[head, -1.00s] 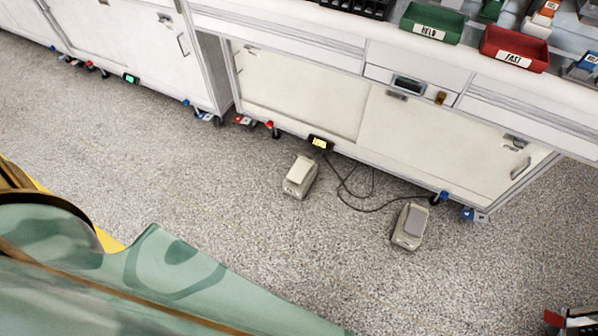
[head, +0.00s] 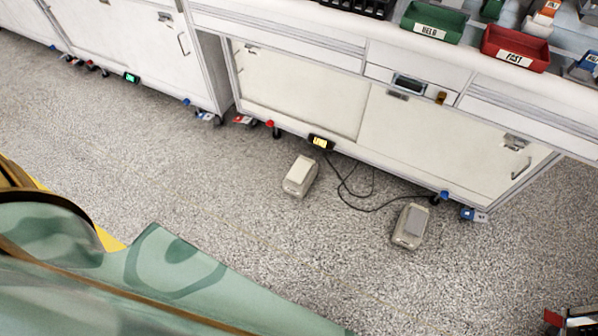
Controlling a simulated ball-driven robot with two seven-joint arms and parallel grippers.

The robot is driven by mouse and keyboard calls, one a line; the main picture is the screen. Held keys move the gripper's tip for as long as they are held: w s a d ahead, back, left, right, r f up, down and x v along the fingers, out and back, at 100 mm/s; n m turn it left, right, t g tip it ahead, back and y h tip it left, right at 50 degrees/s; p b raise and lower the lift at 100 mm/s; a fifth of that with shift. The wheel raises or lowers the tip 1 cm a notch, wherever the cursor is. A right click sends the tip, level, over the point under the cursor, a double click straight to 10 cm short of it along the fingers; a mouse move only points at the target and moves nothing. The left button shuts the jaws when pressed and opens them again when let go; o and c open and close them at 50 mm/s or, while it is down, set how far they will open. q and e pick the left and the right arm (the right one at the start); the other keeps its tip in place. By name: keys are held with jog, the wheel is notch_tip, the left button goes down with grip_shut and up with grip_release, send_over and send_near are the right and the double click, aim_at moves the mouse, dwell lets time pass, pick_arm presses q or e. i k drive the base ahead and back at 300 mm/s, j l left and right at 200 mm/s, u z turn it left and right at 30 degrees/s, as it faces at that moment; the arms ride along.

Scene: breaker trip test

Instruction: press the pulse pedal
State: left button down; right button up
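Two beige foot pedals stand on the speckled floor in front of the white cabinets. The left pedal (head: 300,176) has a light, cream top. The right pedal (head: 410,226) has a greyer top plate. Dark cables run from the pedals' area to the cabinet base. I cannot read which one is the pulse pedal. A small box with a lit yellow display (head: 320,142) sits at the cabinet's bottom edge above the left pedal. Neither of my grippers shows in the head view.
A green bin (head: 432,22) labelled HELD and a red bin (head: 515,48) labelled FAST stand on the bench top. Casters with blue and red parts line the cabinet bottoms. A black and red object (head: 572,322) is at the lower right corner. The floor around the pedals is open.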

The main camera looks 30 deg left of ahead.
aim_at(300, 170)
jog(key=i+j, duration=0.2)
jog(key=i, duration=0.4)
jog(key=i+j+u, duration=0.1)
jog(key=i, duration=0.45)
jog(key=i+j, duration=0.2)
jog(key=i, duration=0.4)
